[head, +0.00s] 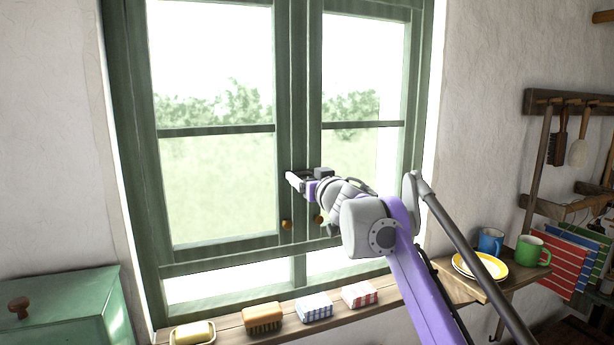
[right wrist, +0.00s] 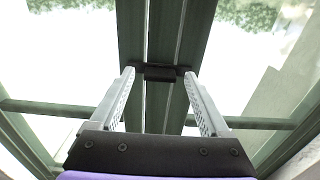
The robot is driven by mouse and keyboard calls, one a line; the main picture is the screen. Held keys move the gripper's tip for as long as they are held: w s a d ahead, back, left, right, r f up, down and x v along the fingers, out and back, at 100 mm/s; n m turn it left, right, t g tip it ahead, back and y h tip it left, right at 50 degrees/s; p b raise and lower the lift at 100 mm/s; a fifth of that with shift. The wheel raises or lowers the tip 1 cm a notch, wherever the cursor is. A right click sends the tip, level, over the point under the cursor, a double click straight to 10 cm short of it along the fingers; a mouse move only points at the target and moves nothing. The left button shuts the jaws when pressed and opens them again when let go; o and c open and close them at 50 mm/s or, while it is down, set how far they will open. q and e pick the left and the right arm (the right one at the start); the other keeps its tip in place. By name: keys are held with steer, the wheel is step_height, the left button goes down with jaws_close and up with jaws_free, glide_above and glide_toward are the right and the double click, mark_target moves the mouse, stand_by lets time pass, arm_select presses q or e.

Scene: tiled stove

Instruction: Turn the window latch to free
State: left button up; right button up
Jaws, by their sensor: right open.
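The window latch (right wrist: 158,72) is a short dark bar lying across the two green middle stiles, seen in the right wrist view. It looks level there. My right gripper (head: 291,178) is at the middle of the window, in front of the stiles. It is open, and in the right wrist view its pale fingertips (right wrist: 159,76) stand at either end of the latch. I cannot tell whether they touch it. In the head view the gripper mostly hides the latch. My left gripper is not in view.
Two round brown knobs (head: 286,224) sit low on the window sashes (head: 298,80). A shelf at right carries mugs (head: 530,250) and a yellow plate (head: 480,264).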

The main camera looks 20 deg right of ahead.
jaws_close()
stand_by(0.3)
steer(key=shift+n, duration=0.3)
steer(key=n, duration=0.3)
steer(key=shift+n+p, duration=0.3)
steer(key=shift+p, duration=0.05)
steer(key=n, duration=0.4)
steer(key=shift+r+p, duration=0.1)
steer(key=shift+p, duration=0.3)
steer(key=n+p, duration=0.1)
steer(key=n, duration=0.4)
steer(key=shift+n, duration=0.4)
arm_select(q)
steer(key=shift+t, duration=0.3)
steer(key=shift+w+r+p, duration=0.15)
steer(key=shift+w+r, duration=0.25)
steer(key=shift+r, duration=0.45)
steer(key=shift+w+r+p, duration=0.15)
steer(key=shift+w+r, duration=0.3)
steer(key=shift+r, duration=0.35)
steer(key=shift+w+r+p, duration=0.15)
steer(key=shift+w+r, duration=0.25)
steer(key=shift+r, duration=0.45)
arm_select(e)
steer(key=shift+n, duration=1.9)
